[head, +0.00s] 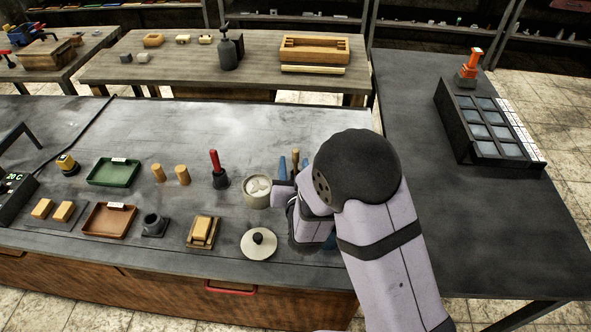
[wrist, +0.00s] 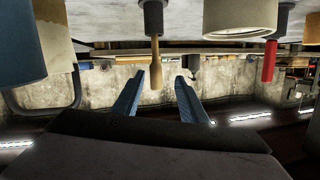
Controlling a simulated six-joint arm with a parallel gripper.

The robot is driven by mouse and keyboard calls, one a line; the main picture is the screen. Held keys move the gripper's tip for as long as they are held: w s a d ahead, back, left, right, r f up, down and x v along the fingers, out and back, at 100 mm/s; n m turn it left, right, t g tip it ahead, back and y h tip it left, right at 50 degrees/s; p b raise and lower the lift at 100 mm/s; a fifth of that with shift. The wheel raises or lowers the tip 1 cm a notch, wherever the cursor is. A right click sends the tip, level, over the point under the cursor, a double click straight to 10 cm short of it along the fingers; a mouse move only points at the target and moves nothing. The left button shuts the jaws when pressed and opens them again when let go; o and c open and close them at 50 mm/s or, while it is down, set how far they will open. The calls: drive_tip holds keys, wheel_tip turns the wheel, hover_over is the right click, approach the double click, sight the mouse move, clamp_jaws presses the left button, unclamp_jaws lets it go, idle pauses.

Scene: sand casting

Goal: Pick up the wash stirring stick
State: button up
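A wooden stick with a rounded end, which looks like the wash stirring stick (head: 295,156), stands upright beyond my gripper, right of the pale round pot. The wrist view is upside down and shows the stick (wrist: 156,60) rising from a dark grey holder (wrist: 153,18). My gripper (wrist: 160,76) has two blue fingers, spread apart with nothing held. In the head view my gripper (head: 294,165) points toward the stick, which appears between the fingertips and seems farther away.
The pale pot (head: 257,196) stands close left of my gripper, with a round lid (head: 259,245) in front. A red-handled tool (head: 215,161) stands farther left. A blue cylinder (wrist: 18,45) and a beige mug-like vessel (wrist: 58,50) hang close at the wrist view's left.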

sight(295, 157)
drive_tip(key=shift+w+f+n+t+b, duration=0.35)
drive_tip(key=shift+w+n+t+b, duration=0.15)
drive_tip(key=shift+t+b, duration=0.35)
drive_tip(key=shift+w+r+n+t+b, duration=0.1)
drive_tip(key=shift+r+n+t+b, duration=0.25)
drive_tip(key=shift+t, duration=0.2)
drive_tip(key=shift+w+a+p, duration=0.15)
drive_tip(key=shift+w+p, duration=0.65)
drive_tip(key=shift+w, duration=0.85)
drive_tip(key=w, duration=0.1)
drive_tip(key=w+p, duration=0.1)
drive_tip(key=w, duration=0.2)
drive_tip(key=shift+a+f, duration=0.1)
drive_tip(key=shift+a, duration=0.15)
clamp_jaws()
